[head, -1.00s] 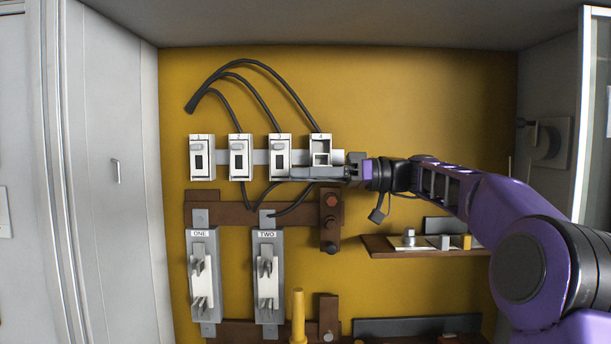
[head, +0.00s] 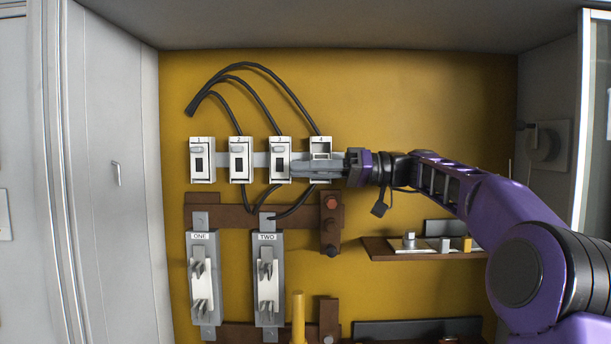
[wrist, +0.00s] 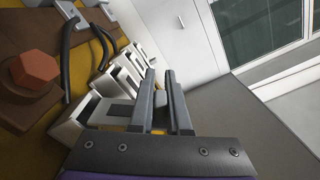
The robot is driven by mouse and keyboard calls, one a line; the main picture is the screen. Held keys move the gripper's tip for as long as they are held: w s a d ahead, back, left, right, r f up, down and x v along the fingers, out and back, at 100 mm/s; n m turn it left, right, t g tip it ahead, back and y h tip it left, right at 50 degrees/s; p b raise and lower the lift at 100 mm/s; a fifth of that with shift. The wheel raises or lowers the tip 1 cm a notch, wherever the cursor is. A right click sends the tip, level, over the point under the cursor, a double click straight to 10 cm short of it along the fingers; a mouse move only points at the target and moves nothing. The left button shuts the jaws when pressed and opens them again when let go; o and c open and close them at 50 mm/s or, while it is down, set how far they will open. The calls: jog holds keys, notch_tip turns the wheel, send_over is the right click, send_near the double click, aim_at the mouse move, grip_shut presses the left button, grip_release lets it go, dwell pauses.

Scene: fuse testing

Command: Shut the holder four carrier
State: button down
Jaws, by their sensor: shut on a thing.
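Holder four (head: 320,146), a white box marked 4, is the rightmost in the row on the yellow panel. Its upper front shows an open recess, unlike the closed fronts of the others. My gripper (head: 297,168) lies level across its lower front, fingers pointing left, tips by holder three (head: 280,146). The carrier is mostly hidden behind the fingers, so its exact angle cannot be told. In the wrist view my gripper (wrist: 161,88) has its two fingers close together beside the white holders, shut on what seems to be the carrier.
Holders one (head: 202,146) and two (head: 240,146) stand to the left. Black cables (head: 255,67) arch above the row and loop below it. A brown block with a red knob (head: 331,203) is below holder four. A brown shelf (head: 375,251) with small parts is at lower right.

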jog(key=w+r+m, duration=0.1)
jog(key=m, duration=0.2)
jog(key=w+r+m, duration=0.1)
jog(key=m, duration=0.2)
jog(key=w+r+m, duration=0.1)
jog(key=m, duration=0.2)
jog(key=shift+w+r, duration=0.2)
jog(key=shift+w+m, duration=0.3)
jog(key=shift+m, duration=0.6)
jog(key=c, duration=0.9)
grip_release()
jog(key=shift+r, duration=0.1)
